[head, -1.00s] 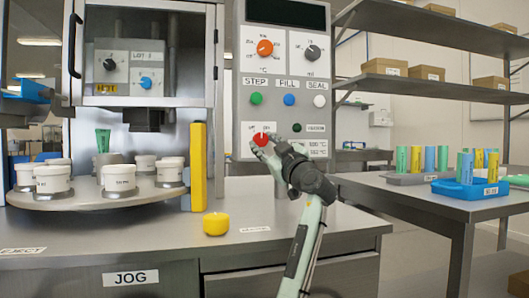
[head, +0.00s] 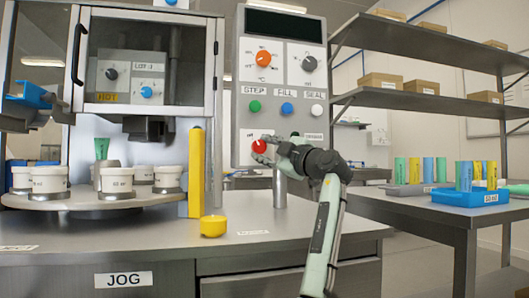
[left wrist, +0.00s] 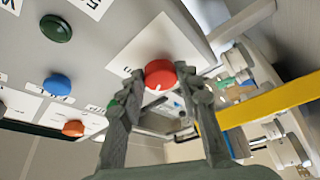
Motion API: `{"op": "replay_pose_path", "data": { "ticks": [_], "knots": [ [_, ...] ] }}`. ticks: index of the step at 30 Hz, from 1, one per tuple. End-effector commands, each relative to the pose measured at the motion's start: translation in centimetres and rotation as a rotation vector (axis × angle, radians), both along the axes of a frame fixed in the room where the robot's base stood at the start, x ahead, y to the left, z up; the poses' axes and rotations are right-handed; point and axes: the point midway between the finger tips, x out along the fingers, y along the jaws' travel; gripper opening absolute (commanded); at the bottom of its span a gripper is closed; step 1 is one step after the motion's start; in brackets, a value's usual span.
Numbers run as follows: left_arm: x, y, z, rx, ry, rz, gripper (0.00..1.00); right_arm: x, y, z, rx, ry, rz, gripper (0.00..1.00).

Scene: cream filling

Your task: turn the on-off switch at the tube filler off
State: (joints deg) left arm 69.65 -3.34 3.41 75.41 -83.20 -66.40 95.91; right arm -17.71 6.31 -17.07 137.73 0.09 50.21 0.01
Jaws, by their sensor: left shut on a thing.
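The on-off switch is a red round knob (head: 259,147) low on the left of the grey control panel (head: 243,92). A label reading "off" shows at its upper left; the label on its right is partly hidden. My left gripper (head: 266,152) is at the knob from the right, its fingers closed around the knob's sides. In the left wrist view the red knob (left wrist: 160,71) sits between the two fingertips. The knob's exact pointer direction is hard to make out. My right gripper is not in view.
Green (head: 254,106), blue (head: 287,109) and white (head: 317,110) buttons sit above the knob, with orange (head: 263,59) and dark (head: 309,63) dials higher. A turntable (head: 70,204) holds white jars.

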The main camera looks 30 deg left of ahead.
Motion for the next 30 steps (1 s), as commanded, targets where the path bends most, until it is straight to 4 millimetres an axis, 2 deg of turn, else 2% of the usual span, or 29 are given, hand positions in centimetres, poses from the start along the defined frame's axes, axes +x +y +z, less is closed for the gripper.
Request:
{"op": "replay_pose_path", "data": {
  "ticks": [17, 18, 21, 22, 30],
  "knots": [
    [0.0, 0.0, -0.1, -0.022, -0.021, 0.0, 0.04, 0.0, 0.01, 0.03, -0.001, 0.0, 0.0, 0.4],
    [0.01, 0.01, -0.09, -0.022, -0.021, 0.0, 0.38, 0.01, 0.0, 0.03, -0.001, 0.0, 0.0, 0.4],
    [0.01, 0.0, -0.07, -0.021, -0.021, 0.0, 0.51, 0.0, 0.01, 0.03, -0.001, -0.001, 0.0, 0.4],
    [0.01, 0.0, -0.06, -0.021, -0.021, 0.0, 0.54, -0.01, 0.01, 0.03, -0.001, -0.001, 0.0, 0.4],
    [0.0, -0.04, 0.0, -0.019, -0.021, 0.001, 0.54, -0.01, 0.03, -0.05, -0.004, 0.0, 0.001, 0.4]
  ]
}}
